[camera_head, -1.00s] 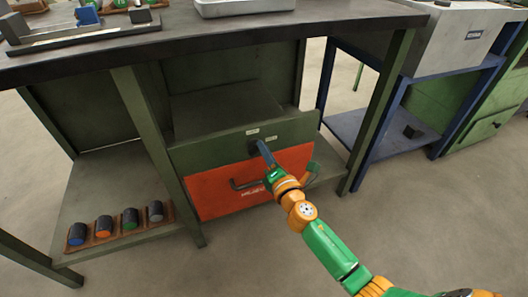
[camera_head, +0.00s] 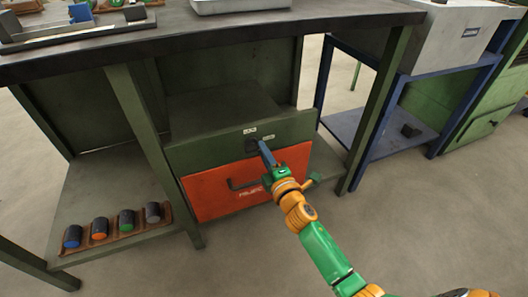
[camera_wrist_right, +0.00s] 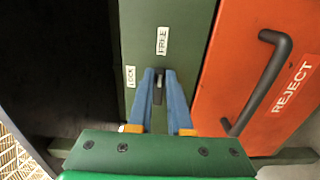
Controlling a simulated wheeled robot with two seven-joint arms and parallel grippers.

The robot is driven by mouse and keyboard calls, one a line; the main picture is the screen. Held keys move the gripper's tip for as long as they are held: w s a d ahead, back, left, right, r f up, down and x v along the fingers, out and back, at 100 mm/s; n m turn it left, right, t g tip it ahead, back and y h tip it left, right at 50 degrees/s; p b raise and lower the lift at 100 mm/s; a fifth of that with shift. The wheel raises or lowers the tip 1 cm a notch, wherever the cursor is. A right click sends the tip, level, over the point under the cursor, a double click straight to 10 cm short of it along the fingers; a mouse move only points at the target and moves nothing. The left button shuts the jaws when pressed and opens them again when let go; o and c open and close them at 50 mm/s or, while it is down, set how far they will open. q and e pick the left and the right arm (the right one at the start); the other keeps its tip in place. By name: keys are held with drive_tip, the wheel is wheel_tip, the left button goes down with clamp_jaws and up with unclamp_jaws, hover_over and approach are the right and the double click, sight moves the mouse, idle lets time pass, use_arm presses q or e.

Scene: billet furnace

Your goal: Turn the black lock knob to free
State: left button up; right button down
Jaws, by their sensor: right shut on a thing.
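The black lock knob (camera_wrist_right: 158,86) is on the green panel (camera_wrist_right: 178,18) above the orange-red drawer front. In the right wrist view it sits between the two blue fingers of my right gripper (camera_wrist_right: 160,78), which is shut on it. The white label "FREE" (camera_wrist_right: 162,40) is above the knob and the label "LOCK" (camera_wrist_right: 130,77) is to its left. The fingers cover part of the knob, so I cannot tell which label it points to. My left gripper is not in view.
The "REJECT" drawer (camera_head: 218,191) is closed, with a dark bar handle (camera_wrist_right: 265,82) beside my gripper. Several coloured cylinders (camera_head: 126,219) lie in a brown rack on the lower shelf. A dark workbench top (camera_head: 300,20) overhangs the panel.

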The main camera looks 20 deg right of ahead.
drive_tip(key=shift+f, duration=0.1)
idle(0.3)
drive_tip(key=c, duration=0.8)
unclamp_jaws()
drive_tip(key=shift+c, duration=0.2)
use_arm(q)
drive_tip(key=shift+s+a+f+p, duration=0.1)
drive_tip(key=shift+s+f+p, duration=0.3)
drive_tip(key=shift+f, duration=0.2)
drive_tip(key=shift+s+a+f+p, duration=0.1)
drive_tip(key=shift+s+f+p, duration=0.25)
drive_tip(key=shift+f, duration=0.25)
use_arm(e)
drive_tip(key=s, duration=0.7)
drive_tip(key=shift+d, duration=0.1)
